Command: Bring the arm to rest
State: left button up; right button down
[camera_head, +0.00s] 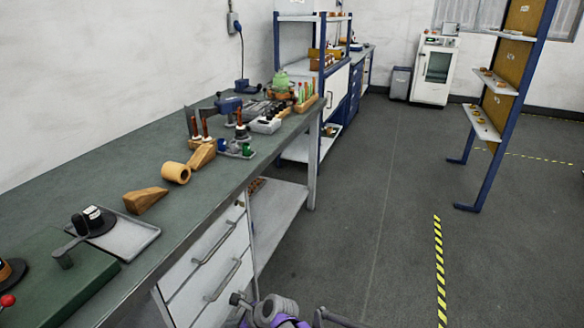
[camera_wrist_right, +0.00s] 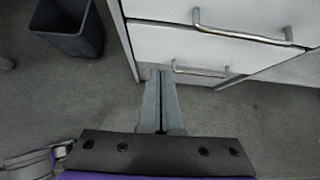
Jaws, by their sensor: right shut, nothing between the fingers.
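My right gripper (camera_wrist_right: 160,80) shows in the right wrist view with its two grey fingers together and nothing between them. It points towards the white drawer front (camera_wrist_right: 210,48) of the bench cabinet, above the grey floor. I cannot tell whether the fingertips touch the cabinet. In the head view only grey and purple parts of my arm show at the bottom edge, in front of the drawers. My left gripper is not in view.
The green-topped workbench (camera_head: 85,182) runs along the left wall with wooden blocks, a metal tray (camera_head: 128,240) and several tools on it. Drawer handles (camera_wrist_right: 200,70) stick out near the gripper. A dark bin (camera_wrist_right: 68,25) stands at upper left.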

jog(key=s+d+r+n+h, duration=0.1)
jog(key=s+d+r+n, duration=0.25)
jog(key=d, duration=0.45)
jog(key=s+d+r+n+t+h, duration=0.1)
jog(key=s+d+r+n+h, duration=0.2)
jog(key=d, duration=0.5)
jog(key=s+d+r+n, duration=0.4)
jog(key=d+r, duration=0.1)
jog(key=d, duration=0.2)
jog(key=s+d+n+h, duration=0.4)
jog(key=s+d+n, duration=0.7)
jog(key=s+d, duration=0.6)
pick_arm(q)
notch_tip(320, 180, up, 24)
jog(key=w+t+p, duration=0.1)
jog(key=p, duration=2)
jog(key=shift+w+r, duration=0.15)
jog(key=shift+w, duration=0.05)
pick_arm(e)
notch_tip(320, 180, up, 23)
jog(key=a+t, duration=0.1)
jog(key=shift+w+a+r+t, duration=0.15)
jog(key=shift+w+a+t, duration=0.05)
jog(key=shift+w+t, duration=0.15)
